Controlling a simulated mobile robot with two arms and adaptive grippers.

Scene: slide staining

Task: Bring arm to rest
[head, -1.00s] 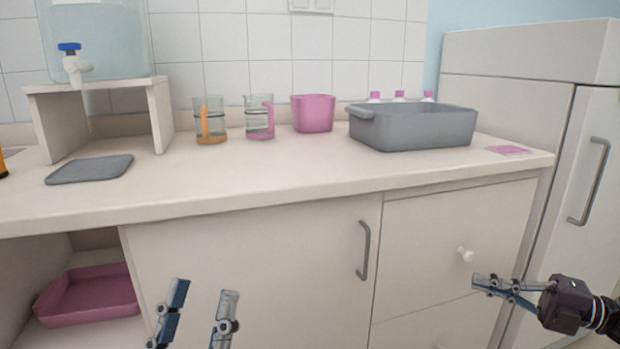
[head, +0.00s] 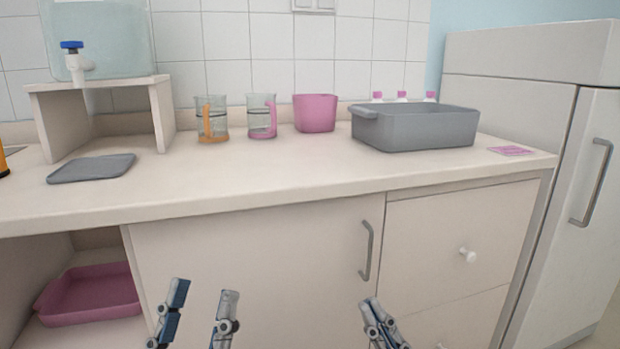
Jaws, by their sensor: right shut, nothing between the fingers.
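My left gripper (head: 201,296) shows at the bottom of the head view, in front of the cabinet door. Its two fingers stand apart with nothing between them. My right gripper (head: 370,303) shows to the right of it, low in front of the cabinet near the seam between door and drawers. Its fingers are together and hold nothing. The rest of the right arm is out of the picture.
The counter (head: 250,190) lies above both grippers. On it stand a grey basin (head: 415,132), a pink pot (head: 315,114), two glass jugs with an orange handle (head: 207,122) and a pink handle (head: 271,120), and a grey mat (head: 92,168). A door handle (head: 366,250) and drawer knob (head: 468,255) stick out nearby.

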